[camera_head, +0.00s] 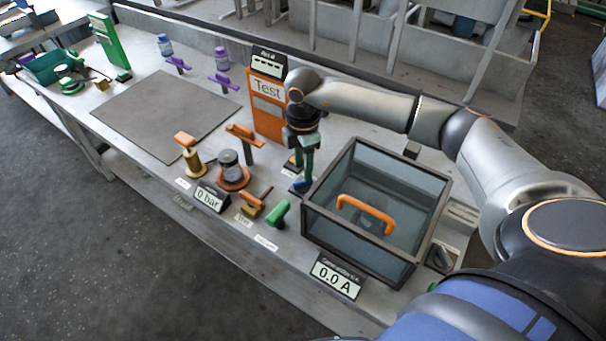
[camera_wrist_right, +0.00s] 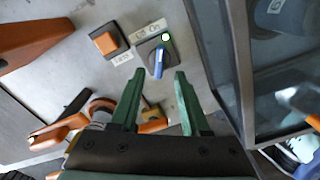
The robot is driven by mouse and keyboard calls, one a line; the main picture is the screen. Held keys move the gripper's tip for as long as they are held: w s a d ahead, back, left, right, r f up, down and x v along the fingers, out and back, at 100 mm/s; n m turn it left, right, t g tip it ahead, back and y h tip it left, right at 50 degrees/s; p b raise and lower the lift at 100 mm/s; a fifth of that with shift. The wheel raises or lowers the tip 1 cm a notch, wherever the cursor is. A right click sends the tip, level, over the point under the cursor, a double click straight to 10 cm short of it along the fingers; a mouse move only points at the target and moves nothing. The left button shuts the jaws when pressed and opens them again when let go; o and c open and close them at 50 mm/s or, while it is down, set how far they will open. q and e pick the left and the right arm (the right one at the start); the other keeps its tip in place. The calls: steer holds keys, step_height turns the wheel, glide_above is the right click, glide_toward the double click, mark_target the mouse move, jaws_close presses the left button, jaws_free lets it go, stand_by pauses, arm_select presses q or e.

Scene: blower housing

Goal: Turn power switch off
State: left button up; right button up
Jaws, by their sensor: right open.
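The power switch shows in the right wrist view as a blue lever (camera_wrist_right: 159,62) on a dark square base. A white dot sits at its upper end, nearer the "On" side of the "Off On" label (camera_wrist_right: 149,29). In the head view the blue lever (camera_head: 302,185) is partly hidden below my right gripper (camera_head: 304,176). My right gripper is open and points down. Its green fingertips (camera_wrist_right: 160,75) also show in the wrist view, on either side of the lever's near end. Contact cannot be told. My left gripper is not in view.
A glass-walled box (camera_head: 340,170) with an orange handle (camera_head: 365,212) stands close to the right of the switch. An orange push button (camera_wrist_right: 105,43) is beside the switch. An orange "Test" panel (camera_head: 267,108) stands behind. A grey mat (camera_head: 165,110) lies clear at left.

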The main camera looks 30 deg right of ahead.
mark_target(303, 184)
steer(key=shift+f, duration=2.3)
jaws_close()
